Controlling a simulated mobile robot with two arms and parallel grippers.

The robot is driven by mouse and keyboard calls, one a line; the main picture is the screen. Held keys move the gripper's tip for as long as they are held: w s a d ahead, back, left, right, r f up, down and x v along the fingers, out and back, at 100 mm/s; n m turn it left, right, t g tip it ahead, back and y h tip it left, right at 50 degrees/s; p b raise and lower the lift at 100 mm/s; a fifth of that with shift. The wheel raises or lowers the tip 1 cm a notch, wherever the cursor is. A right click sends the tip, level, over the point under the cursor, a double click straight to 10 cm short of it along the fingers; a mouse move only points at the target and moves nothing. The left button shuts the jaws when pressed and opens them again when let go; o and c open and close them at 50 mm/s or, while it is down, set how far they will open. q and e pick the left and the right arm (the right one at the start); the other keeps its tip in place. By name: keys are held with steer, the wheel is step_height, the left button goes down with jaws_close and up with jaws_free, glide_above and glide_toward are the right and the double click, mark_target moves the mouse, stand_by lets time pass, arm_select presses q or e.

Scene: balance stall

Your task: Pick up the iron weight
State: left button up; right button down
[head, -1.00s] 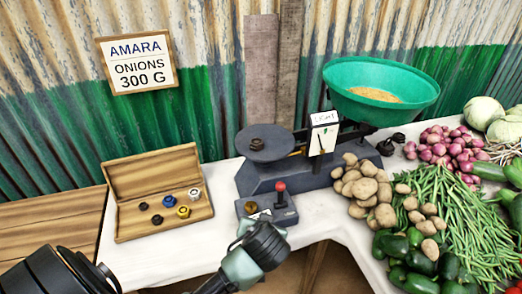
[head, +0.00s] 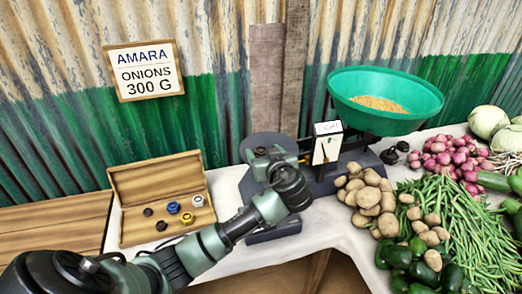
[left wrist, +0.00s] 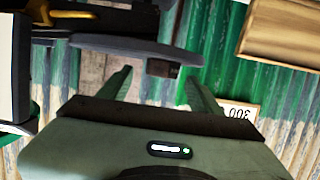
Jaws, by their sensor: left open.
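The iron weight, a small dark block, stands on the round dark plate (head: 252,178) of the balance. In the left wrist view, which is turned over, the iron weight (left wrist: 162,68) shows against the plate (left wrist: 140,45), between and a little beyond my finger tips. My left gripper (head: 264,154) is open at the plate, its two fingers (left wrist: 162,88) spread on either side of the weight with gaps. In the head view the gripper hides most of the weight. My right gripper is in neither view.
An open wooden box (head: 128,225) with several smaller weights lies left. The green pan (head: 350,105) with grain is at the balance's right, beside a white dial card (head: 327,146). Potatoes (head: 370,195) and beans (head: 460,225) crowd the right.

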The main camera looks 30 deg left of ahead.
arm_select(q)
steer(key=shift+w+a+f, duration=0.3)
steer(key=shift+w+a, duration=0.1)
steer(key=shift+a, duration=0.15)
steer(key=c, duration=1.3)
jaws_close()
